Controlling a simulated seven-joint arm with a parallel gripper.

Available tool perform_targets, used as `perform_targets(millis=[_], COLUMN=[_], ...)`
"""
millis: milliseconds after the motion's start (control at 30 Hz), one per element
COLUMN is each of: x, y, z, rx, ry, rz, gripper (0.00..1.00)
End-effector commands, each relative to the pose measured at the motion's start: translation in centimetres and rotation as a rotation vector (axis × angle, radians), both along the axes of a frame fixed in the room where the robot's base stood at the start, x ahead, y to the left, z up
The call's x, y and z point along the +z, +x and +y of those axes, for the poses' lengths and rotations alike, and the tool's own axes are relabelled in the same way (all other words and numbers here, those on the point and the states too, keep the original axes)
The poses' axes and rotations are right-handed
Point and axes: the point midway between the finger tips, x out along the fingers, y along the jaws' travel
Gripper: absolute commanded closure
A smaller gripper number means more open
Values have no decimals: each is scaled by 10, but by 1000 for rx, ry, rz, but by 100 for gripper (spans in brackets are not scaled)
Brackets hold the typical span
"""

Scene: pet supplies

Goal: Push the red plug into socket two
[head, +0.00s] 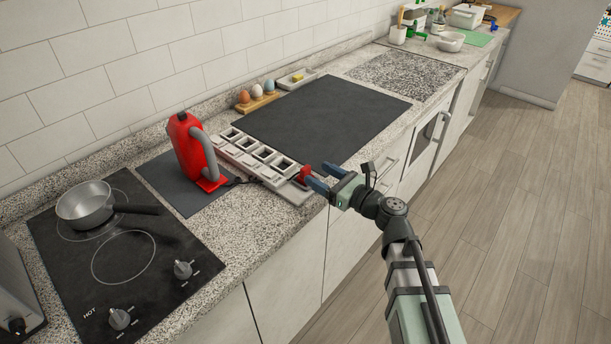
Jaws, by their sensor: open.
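The red plug (304,172) is at the near right end of a pale multi-socket power strip (297,195). The strip has several dark square sockets in a row; its labels are too small to read, so I cannot tell which is socket two. My gripper (312,175) reaches in from the right with its blue fingers apart, their tips right at the plug. I cannot tell whether the fingers touch the plug or whether it sits in a socket. A dark cord (252,181) runs along the strip, partly hidden.
A red appliance with a grey handle (187,150) stands left of the strip on a dark mat (157,175). A saucepan (86,205) sits on the black hob (170,262). Eggs in a wooden holder (258,102) stand behind. The large dark mat (320,115) is clear.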

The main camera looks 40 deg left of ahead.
Motion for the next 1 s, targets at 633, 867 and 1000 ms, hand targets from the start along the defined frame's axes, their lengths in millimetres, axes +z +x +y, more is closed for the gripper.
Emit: perform_targets(millis=[633, 867, 1000], x=[-4, -4, -4], y=[-3, -4, -4], z=[55, 56, 56], rx=[1, 0, 0], ry=[0, 0, 0], rz=[-1, 0, 0], gripper=[36, 36, 47])
